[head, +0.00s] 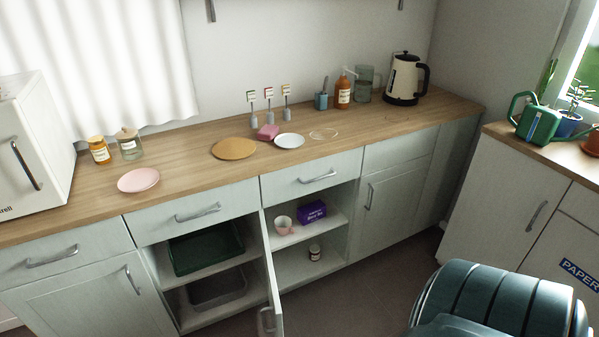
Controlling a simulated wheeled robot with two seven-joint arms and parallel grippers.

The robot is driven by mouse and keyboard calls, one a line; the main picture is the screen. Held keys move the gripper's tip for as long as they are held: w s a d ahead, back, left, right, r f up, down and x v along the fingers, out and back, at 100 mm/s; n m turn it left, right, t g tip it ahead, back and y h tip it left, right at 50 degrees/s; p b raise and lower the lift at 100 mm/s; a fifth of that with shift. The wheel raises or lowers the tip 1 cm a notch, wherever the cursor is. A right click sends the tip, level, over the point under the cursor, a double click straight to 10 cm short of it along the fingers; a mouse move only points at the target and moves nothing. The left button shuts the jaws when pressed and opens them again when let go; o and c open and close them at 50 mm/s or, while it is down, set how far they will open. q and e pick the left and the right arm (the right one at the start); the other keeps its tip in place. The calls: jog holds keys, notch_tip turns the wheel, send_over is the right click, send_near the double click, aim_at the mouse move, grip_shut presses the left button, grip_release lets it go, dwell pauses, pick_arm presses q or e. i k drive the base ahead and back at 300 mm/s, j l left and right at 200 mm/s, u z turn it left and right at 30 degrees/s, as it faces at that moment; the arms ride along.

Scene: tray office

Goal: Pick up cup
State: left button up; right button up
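The open cabinet door (271,283) stands out in front, to the left of the cup. The cup looks unobstructed from this view. Neither of my grippers shows in the head view.
The counter (200,185) holds plates, jars, a kettle (406,79) and a white microwave (33,145). A green tray (206,250) is on the left cabinet's shelf. A small jar (315,252) stands below the cup. Floor between is clear.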

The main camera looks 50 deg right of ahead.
aim_at(283, 223)
jog(key=i+l, duration=0.1)
jog(key=l, duration=0.95)
jog(key=i+l, duration=0.1)
jog(key=l, duration=0.95)
jog(key=i+l, duration=0.1)
jog(key=l, duration=1.95)
jog(key=i, duration=0.05)
